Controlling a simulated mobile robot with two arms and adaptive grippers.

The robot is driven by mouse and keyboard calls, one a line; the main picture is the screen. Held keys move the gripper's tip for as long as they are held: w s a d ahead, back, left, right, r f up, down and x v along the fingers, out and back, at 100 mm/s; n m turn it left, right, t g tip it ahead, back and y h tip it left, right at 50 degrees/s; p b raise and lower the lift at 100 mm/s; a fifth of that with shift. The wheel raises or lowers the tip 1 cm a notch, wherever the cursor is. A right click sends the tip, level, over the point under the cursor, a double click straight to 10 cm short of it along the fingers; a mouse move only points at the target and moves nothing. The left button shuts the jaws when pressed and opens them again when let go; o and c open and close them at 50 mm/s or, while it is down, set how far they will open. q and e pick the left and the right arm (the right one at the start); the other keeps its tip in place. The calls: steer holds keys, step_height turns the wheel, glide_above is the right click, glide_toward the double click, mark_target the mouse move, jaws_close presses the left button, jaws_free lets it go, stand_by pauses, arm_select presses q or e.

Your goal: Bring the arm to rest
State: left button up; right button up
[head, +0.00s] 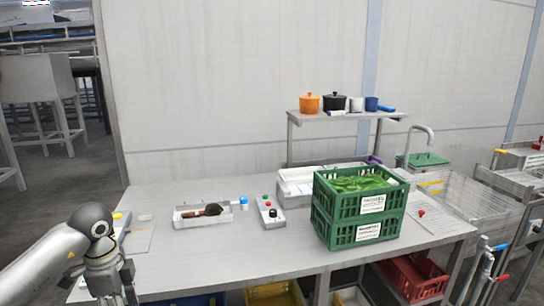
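My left arm (45,262) comes in from the lower left. Its gripper (110,292) points down over the front left part of the metal table (200,258). The fingertips are cut off or unclear at the bottom edge, so I cannot tell if it is open or shut. No held thing shows at it. My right gripper is not in view.
Green crates (362,234) of greens are stacked on the table's right part. A white tray (186,222) with a dark leafy item and a control box (268,212) stand left of them. A shelf (345,115) with pots is behind. The table's front middle is clear.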

arm_select(q)
steer(key=w+d+f+m+h, duration=0.1)
steer(key=d+f+m+h, duration=0.1)
steer(key=d+f+h, duration=0.55)
steer(key=w+d+f+m+h, duration=0.1)
steer(key=d+f+h, duration=0.25)
steer(key=d, duration=0.75)
steer(key=w+a+f+n+t, duration=0.1)
steer(key=w+f+n+t, duration=0.2)
steer(key=f+n+t, duration=0.6)
steer(key=s+a+f+n+y, duration=0.25)
steer(key=s+f, duration=0.35)
steer(key=f, duration=0.4)
steer(key=s+a+f+n+y, duration=0.1)
steer(key=s+a+f+y, duration=0.4)
steer(key=f, duration=0.4)
steer(key=s+a+f+n+y, duration=0.2)
steer(key=s+f, duration=0.5)
steer(key=f, duration=0.3)
steer(key=s+f+g, duration=0.4)
steer(key=s+f, duration=0.1)
steer(key=s, duration=1)
steer(key=s+f+n+g+y, duration=0.1)
steer(key=s+f+g, duration=0.3)
steer(key=s, duration=1.2)
step_height(320, 180, down, 2)
steer(key=shift+d+f, duration=0.1)
steer(key=shift+d, duration=0.35)
